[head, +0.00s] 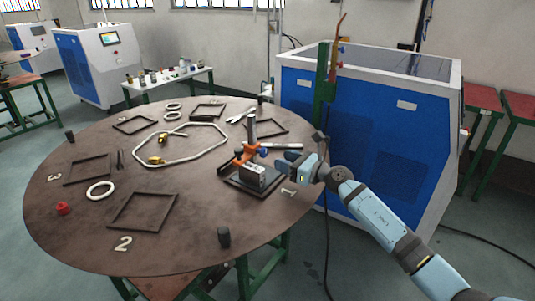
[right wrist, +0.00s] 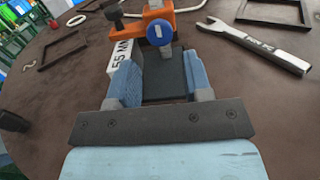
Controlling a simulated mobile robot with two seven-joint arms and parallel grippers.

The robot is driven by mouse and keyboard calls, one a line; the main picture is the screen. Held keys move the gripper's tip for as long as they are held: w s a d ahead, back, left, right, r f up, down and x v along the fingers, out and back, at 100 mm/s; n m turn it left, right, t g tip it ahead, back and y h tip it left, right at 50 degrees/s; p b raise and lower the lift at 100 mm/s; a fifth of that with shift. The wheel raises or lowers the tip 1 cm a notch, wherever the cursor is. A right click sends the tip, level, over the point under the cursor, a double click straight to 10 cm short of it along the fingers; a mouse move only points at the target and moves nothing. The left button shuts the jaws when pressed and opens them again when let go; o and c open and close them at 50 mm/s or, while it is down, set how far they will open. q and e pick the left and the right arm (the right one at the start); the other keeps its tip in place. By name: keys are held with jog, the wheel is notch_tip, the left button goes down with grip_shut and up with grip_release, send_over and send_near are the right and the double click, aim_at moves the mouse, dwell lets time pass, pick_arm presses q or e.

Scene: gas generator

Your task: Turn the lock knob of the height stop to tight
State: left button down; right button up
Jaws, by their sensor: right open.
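The height stop is an orange bracket (head: 244,156) on a grey upright post (head: 252,127), above a dark square base (head: 241,181). A round blue knob (head: 263,153) with a pale mark on its face sits on the bracket's right side. In the right wrist view this blue knob (right wrist: 160,32) lies just beyond the fingertips, roughly centred between them. My right gripper (head: 284,164) comes in from the right at bracket height. In the right wrist view its blue-padded jaws (right wrist: 163,60) are open with nothing held. My left gripper does not show.
A white block marked 55 MM (right wrist: 121,55) stands on the base beside the left finger. A wrench (right wrist: 262,46) lies on the round brown table (head: 185,245) to the right. A black knob (right wrist: 114,12) shows behind the block. Several square frames and a hose lie farther left.

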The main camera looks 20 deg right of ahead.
aim_at(266, 153)
jog(key=x, duration=0.6)
jog(key=shift+c, duration=0.4)
jog(key=c, duration=0.6)
